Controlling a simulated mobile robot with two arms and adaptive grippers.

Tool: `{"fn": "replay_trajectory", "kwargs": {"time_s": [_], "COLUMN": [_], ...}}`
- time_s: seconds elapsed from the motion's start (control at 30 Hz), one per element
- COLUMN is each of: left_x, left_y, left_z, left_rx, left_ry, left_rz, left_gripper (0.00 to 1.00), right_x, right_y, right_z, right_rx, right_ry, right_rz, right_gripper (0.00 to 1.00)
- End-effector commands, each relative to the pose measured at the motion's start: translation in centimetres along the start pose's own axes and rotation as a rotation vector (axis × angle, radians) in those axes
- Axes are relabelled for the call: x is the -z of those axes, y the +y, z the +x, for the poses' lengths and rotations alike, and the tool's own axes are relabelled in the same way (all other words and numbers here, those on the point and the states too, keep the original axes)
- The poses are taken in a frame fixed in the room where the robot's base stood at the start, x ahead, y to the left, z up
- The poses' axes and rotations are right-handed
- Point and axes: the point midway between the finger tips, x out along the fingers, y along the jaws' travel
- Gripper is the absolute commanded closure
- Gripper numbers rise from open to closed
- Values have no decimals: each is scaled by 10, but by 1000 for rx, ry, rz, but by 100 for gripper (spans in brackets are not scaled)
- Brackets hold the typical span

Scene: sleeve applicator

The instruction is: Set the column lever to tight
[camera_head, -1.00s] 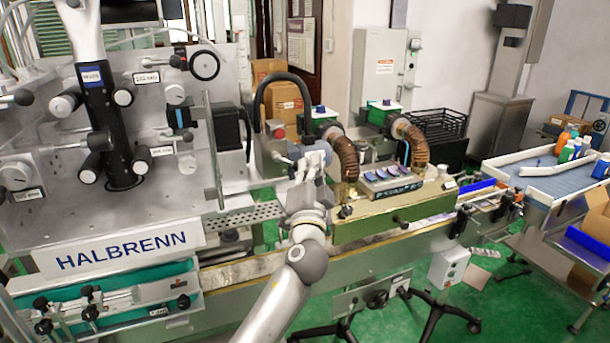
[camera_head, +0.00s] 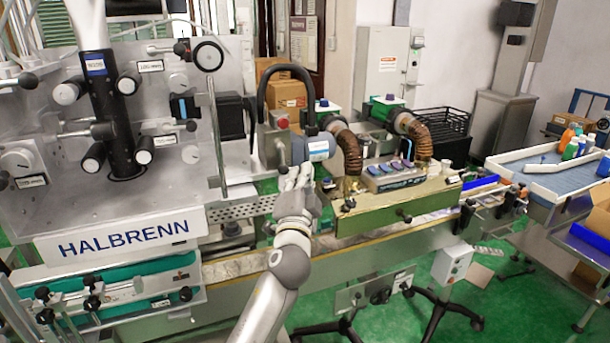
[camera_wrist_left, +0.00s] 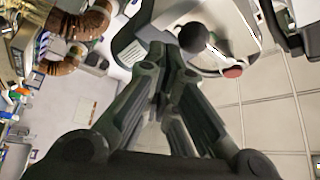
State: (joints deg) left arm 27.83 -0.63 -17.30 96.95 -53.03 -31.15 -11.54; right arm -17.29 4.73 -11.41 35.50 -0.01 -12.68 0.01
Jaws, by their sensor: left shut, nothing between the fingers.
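My left gripper (camera_head: 295,182) reaches in from the bottom of the head view, its fingers just below a grey-blue motor housing (camera_head: 318,147) on the machine's column (camera_head: 270,148). The left wrist view shows its two fingers (camera_wrist_left: 163,68) closed together and empty. Beyond the fingertips there is a black ball knob (camera_wrist_left: 192,37), which looks like the lever's end. A red button (camera_wrist_left: 233,72) is to its right. I cannot tell whether the fingers touch the knob. The lever's setting and any tight mark are not readable. My right gripper is not in view.
A black curved hose (camera_head: 292,70) arches over the column. To the right stand brown ribbed ducts (camera_head: 347,152) above a brass-coloured tunnel (camera_head: 400,207). To the left is the panel with the HALBRENN sign (camera_head: 122,238) and several knobs. A conveyor edge (camera_head: 335,243) runs below the gripper.

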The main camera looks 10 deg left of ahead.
Motion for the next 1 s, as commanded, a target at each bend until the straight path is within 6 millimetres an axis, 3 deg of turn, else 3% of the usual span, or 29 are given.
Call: {"fn": "replay_trajectory", "kwargs": {"time_s": [1.0], "left_x": [-10], "left_y": [2], "left_z": [0], "left_rx": [1], "left_ry": [-5], "left_rz": [1], "left_gripper": [100], "right_x": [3], "right_y": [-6], "right_z": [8], "right_rx": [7], "right_ry": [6], "right_rz": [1], "right_gripper": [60]}}
